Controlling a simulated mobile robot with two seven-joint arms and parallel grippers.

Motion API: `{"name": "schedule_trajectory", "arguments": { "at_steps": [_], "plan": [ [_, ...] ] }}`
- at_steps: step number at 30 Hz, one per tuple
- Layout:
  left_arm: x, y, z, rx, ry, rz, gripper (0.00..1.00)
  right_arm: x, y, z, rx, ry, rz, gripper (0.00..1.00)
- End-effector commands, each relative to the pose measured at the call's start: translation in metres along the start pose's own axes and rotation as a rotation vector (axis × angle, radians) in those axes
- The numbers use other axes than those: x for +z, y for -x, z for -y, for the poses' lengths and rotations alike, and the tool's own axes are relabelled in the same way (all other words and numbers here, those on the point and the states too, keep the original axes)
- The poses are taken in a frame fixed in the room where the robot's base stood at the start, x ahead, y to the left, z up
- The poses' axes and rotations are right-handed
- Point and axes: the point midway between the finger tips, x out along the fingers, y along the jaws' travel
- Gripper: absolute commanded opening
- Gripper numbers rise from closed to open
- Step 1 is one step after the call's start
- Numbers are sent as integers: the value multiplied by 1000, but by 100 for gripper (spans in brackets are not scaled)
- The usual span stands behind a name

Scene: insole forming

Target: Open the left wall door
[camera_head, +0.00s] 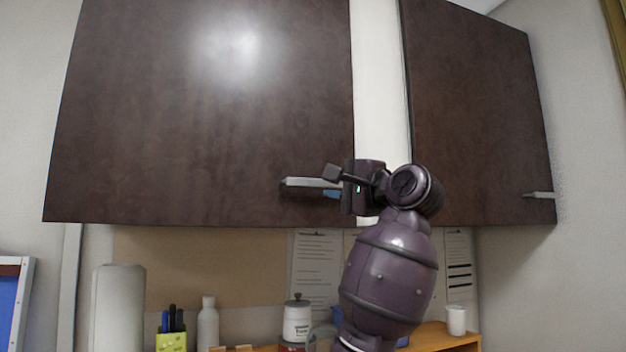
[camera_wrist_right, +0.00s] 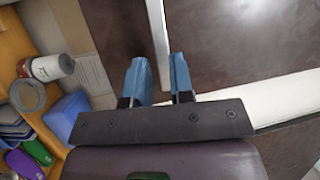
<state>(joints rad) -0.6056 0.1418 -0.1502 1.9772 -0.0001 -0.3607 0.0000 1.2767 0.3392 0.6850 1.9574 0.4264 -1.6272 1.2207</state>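The left wall door (camera_head: 200,110) is a dark brown panel. It appears closed, with a light bar handle (camera_head: 305,182) near its lower right corner. My right gripper (camera_head: 334,183) is at the right end of this handle. In the right wrist view, the handle (camera_wrist_right: 156,30) runs between the two blue fingers of my right gripper (camera_wrist_right: 160,75). My left gripper is not in view.
A second dark wall door (camera_head: 475,100) with its own handle (camera_head: 538,195) is at the right, past a white strip (camera_head: 380,90). Below are a shelf (camera_head: 440,338), a white canister (camera_head: 297,322), a white bottle (camera_head: 208,325), a pen holder (camera_head: 171,342) and a white cup (camera_head: 456,320).

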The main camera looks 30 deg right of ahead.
Motion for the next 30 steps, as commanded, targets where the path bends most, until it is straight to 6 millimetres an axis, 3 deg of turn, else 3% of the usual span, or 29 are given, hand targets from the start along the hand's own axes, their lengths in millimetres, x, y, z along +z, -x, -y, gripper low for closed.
{"name": "schedule_trajectory", "arguments": {
  "at_steps": [3,10,24,28,30],
  "plan": [
    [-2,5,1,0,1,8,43,0,-23,1,4,-2,2,22],
    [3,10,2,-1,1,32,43,1,-52,1,2,0,2,22],
    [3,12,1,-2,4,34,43,0,-62,0,0,2,0,22],
    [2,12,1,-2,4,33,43,0,-62,0,0,2,0,3],
    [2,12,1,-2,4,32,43,0,-62,0,0,2,0,0]
  ]
}}
